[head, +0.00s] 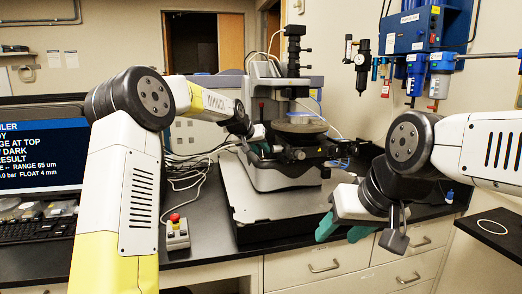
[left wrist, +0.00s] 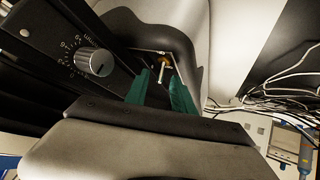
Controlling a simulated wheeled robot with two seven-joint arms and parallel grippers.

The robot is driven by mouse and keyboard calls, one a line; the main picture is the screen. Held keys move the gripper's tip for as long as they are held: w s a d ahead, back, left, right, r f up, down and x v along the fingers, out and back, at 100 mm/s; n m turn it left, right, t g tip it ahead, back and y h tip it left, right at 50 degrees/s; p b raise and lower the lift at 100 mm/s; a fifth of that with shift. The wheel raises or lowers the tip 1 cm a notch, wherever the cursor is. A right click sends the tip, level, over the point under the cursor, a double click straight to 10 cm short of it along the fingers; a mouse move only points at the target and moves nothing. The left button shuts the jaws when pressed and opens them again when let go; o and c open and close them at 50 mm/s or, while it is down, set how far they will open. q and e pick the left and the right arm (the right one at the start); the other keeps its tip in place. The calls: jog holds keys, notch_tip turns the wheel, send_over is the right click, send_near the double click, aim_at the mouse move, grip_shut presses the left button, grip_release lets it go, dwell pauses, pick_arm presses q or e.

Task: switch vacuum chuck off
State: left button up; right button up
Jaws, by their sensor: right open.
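In the left wrist view, a small metal toggle lever with a brass-coloured collar (left wrist: 164,62) sits in a recess of the dark housing. It is probably the vacuum switch; no label is readable. My left gripper (left wrist: 160,80) has its green fingers apart, one either side of the lever's line; contact cannot be told. My right gripper (head: 342,230) is open and empty before the bench's front edge.
A dial knob (left wrist: 95,62) is on the panel left of the lever. Loose cables (head: 190,170) lie left of the profiler. A control box with a red button (head: 177,232) stands at the front edge. A monitor (head: 40,155) is at left.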

pick_arm(q)
jog(key=v, duration=0.7)
jog(key=shift+s+a+r, duration=0.15)
jog(key=shift+s+r, duration=0.05)
jog(key=shift+s, duration=0.15)
